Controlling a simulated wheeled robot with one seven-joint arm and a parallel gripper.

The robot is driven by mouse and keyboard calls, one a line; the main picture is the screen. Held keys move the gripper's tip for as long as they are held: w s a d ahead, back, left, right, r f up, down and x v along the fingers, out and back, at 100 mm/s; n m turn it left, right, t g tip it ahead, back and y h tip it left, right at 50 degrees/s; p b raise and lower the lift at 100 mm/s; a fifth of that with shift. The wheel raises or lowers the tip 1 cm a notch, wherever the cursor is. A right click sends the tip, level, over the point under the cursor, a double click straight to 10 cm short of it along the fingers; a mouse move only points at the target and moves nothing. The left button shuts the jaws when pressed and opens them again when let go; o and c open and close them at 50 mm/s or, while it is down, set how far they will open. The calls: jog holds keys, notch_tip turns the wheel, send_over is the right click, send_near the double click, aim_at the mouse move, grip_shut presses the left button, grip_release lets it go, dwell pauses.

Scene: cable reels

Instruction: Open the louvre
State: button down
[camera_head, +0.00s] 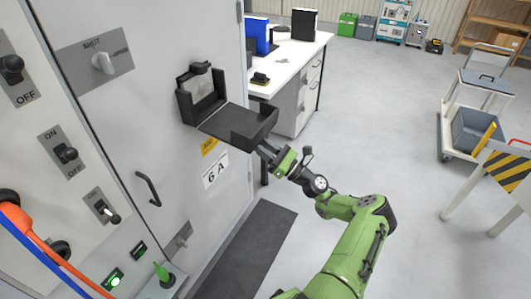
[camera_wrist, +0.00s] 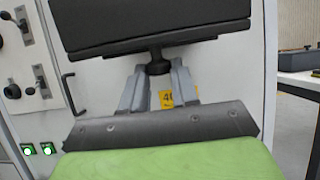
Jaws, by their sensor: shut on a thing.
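The louvre (camera_head: 240,123) is a dark box-like flap on the front of the grey cabinet. It stands swung down and out from its dark frame (camera_head: 185,105), sticking out roughly level, and the opening behind it shows. In the wrist view the flap (camera_wrist: 150,28) fills the top as a dark panel, with a round black knob (camera_wrist: 158,67) under it. My gripper (camera_head: 265,148) is at the flap's outer edge. In the wrist view its two grey fingers (camera_wrist: 158,72) are closed on the knob from both sides.
The cabinet door (camera_head: 225,50) carries a black handle (camera_head: 147,188) below the louvre. Switches and orange and blue cables (camera_head: 45,245) are at left. A white desk (camera_head: 290,60) stands behind. A trolley (camera_head: 475,125) and striped barrier (camera_head: 505,170) stand right; floor between is clear.

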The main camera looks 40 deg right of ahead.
jog(key=shift+w+a+f+t+b, duration=0.15)
jog(key=shift+w+f+t+b, duration=0.25)
jog(key=shift+b, duration=0.3)
jog(key=shift+r, duration=0.15)
jog(key=c, duration=1.3)
grip_release()
jog(key=o, duration=0.4)
jog(key=shift+w+a, duration=0.1)
jog(key=shift+w, duration=0.2)
jog(key=shift+o, duration=0.2)
jog(key=shift+s, duration=0.15)
jog(key=shift+f, duration=0.2)
jog(key=v, duration=1.5)
jog(key=shift+s+d+b, duration=0.25)
jog(key=shift+s+b, duration=0.05)
jog(key=shift+b, duration=0.05)
